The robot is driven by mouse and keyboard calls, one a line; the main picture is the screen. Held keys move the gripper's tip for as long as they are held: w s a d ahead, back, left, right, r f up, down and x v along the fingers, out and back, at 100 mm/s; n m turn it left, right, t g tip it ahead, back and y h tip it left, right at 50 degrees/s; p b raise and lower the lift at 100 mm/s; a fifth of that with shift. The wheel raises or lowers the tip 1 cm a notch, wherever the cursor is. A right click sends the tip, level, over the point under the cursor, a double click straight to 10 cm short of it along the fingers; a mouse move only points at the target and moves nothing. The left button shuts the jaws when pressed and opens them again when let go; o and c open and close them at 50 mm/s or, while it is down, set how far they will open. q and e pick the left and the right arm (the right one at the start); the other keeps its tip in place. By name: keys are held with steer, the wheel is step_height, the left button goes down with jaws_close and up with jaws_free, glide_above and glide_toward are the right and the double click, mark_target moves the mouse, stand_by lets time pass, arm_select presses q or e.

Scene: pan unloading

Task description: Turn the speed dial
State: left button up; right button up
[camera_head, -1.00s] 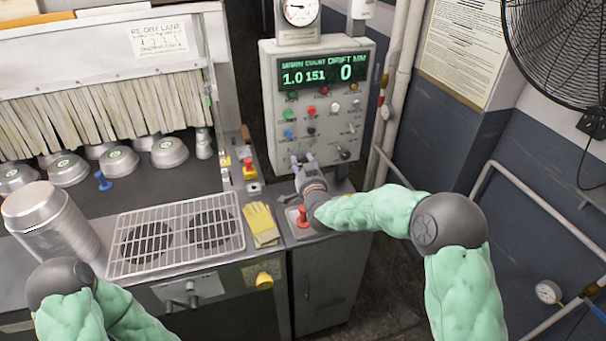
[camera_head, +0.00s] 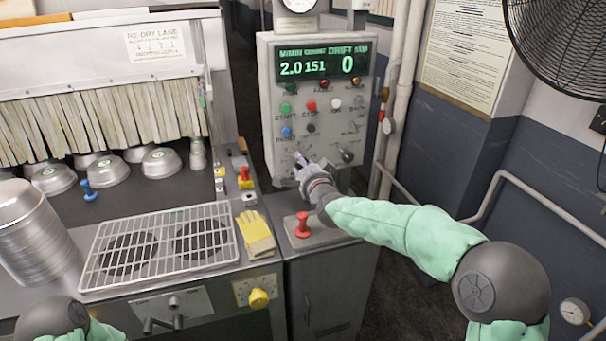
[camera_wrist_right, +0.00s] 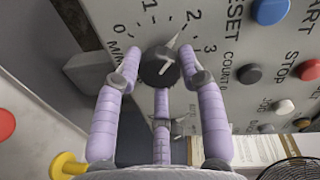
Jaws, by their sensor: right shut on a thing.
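The speed dial (camera_wrist_right: 160,68) is a small dark round knob with a light pointer on the grey control panel (camera_head: 268,110). In the right wrist view its scale runs from 0 to 3 and the pointer aims near 2. My right gripper (camera_wrist_right: 160,78) has its lilac fingers closed around the knob; in the head view the gripper (camera_head: 305,163) is at the panel's lower left and mostly hides the dial. The panel display (camera_head: 322,66) reads 2.0, 151 and 0. My left gripper is out of view; only part of that arm shows at lower left.
Coloured buttons sit above the dial, and a black knob (camera_head: 346,156) is to its right. Yellow gloves (camera_head: 256,235), a wire rack (camera_head: 165,250) and stacked pans (camera_head: 35,235) are to the left.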

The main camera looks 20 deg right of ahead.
steer(key=shift+a+f, duration=0.15)
steer(key=shift+f, duration=0.1)
stand_by(0.3)
steer(key=o, duration=0.9)
steer(key=shift+o, duration=1.2)
steer(key=shift+r, duration=0.15)
steer(key=s+r, duration=0.1)
steer(key=s, duration=1.1)
steer(key=shift+d+r, duration=0.15)
steer(key=shift+d, duration=0.1)
